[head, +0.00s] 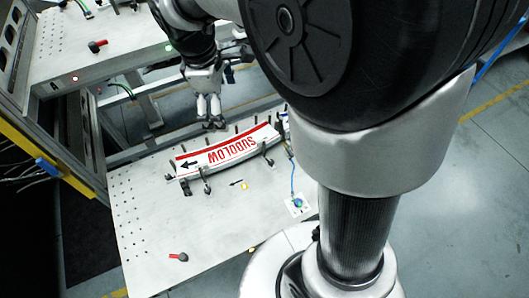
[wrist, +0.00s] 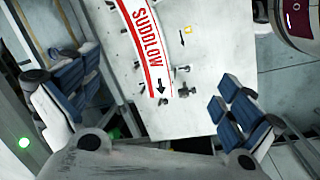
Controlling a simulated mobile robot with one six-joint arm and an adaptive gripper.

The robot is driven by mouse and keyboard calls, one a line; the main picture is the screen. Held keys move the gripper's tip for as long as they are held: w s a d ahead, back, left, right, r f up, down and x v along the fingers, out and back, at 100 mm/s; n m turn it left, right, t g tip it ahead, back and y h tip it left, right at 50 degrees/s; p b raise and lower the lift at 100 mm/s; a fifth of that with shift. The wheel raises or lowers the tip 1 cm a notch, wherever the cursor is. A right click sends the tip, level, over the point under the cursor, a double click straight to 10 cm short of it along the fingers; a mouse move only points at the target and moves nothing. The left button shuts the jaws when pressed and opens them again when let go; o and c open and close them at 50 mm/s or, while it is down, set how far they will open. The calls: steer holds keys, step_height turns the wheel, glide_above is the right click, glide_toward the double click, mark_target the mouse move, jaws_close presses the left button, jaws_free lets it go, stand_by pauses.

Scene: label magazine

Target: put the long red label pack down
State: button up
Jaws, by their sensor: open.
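The long red label pack (head: 229,152) is a curved white stack with red edges, the word SUDOLOW and a black arrow. It lies on the perforated metal table among several small upright posts. It also shows in the wrist view (wrist: 147,45), beyond my fingers. My gripper (head: 210,122) is at the far side of the pack in the head view, above the table's back edge. In the wrist view my two blue-padded fingers (wrist: 150,105) stand wide apart with nothing between them. The gripper appears clear of the pack.
The metal table (head: 140,235) has bare room at its front left. A blue cable runs to a small white box (head: 297,205) at the right. A second table (head: 120,45) stands at the back left, beside a yellow frame (head: 45,160).

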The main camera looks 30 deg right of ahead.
steer(key=s+r+m+t+y, duration=0.1)
steer(key=s+r+m, duration=0.1)
steer(key=s+m, duration=0.4)
steer(key=s+d+r+m+t+y, duration=0.1)
steer(key=s+m, duration=0.4)
steer(key=s, duration=1)
steer(key=shift+r+m+t, duration=0.4)
steer(key=shift+r+t, duration=0.2)
steer(key=shift+r, duration=0.25)
steer(key=shift+s, duration=0.1)
